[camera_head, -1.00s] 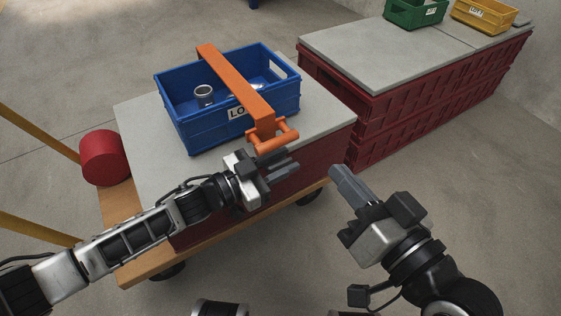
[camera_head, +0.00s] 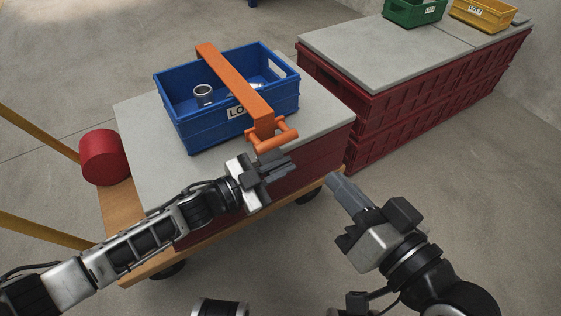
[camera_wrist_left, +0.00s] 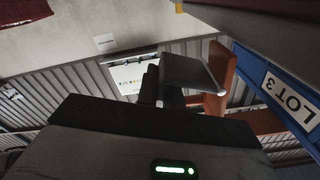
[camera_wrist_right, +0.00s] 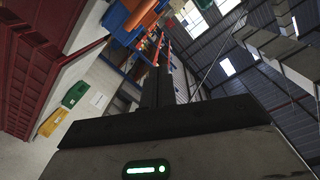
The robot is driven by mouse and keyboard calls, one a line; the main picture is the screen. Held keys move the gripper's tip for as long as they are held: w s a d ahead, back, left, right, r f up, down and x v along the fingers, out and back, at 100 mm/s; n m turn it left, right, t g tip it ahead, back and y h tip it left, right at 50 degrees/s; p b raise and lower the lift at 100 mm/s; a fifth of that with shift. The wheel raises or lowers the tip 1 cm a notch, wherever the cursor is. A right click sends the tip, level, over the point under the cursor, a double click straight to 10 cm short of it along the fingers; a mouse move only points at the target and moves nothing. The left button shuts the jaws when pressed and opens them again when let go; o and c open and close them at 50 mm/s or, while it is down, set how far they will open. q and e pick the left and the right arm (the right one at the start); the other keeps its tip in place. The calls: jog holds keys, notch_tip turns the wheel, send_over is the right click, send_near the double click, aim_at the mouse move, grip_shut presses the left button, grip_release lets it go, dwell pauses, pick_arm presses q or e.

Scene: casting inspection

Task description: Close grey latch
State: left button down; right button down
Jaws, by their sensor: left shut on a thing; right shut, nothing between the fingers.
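A grey flat piece, seemingly the grey latch (camera_wrist_left: 190,72), shows at my left fingertips in the left wrist view. My left gripper (camera_head: 276,174) is shut on it, just below the orange handle (camera_head: 274,138) at the front end of the orange bar (camera_head: 235,82). The bar lies across the blue crate (camera_head: 205,133). In the head view the fingers hide much of the latch, and I cannot tell its exact angle. My right gripper (camera_head: 338,184) is shut and empty, to the right of the cart, apart from everything.
The blue crate holds a metal ring (camera_head: 203,90) and stands on a grey slab (camera_head: 150,165) on a wooden cart (camera_head: 120,205). A red drum (camera_head: 104,157) sits at left. Red crates (camera_head: 400,115) at right carry a green bin (camera_head: 415,14) and a yellow bin (camera_head: 483,14).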

pick_arm(q)
jog(key=shift+f+m, duration=0.55)
jog(key=shift+m, duration=0.45)
jog(key=shift+a+f+m, duration=0.1)
jog(key=shift+f+m, duration=0.2)
jog(key=shift+m, duration=0.5)
pick_arm(e)
jog(key=shift+w+d+r+t, duration=0.15)
jog(key=shift+w+r+t, duration=0.3)
jog(key=shift+r, duration=0.1)
jog(key=shift+f, duration=0.1)
pick_arm(q)
jog(key=c, duration=1.5)
grip_release()
jog(key=shift+c, duration=0.2)
pick_arm(e)
jog(key=shift+s, duration=0.1)
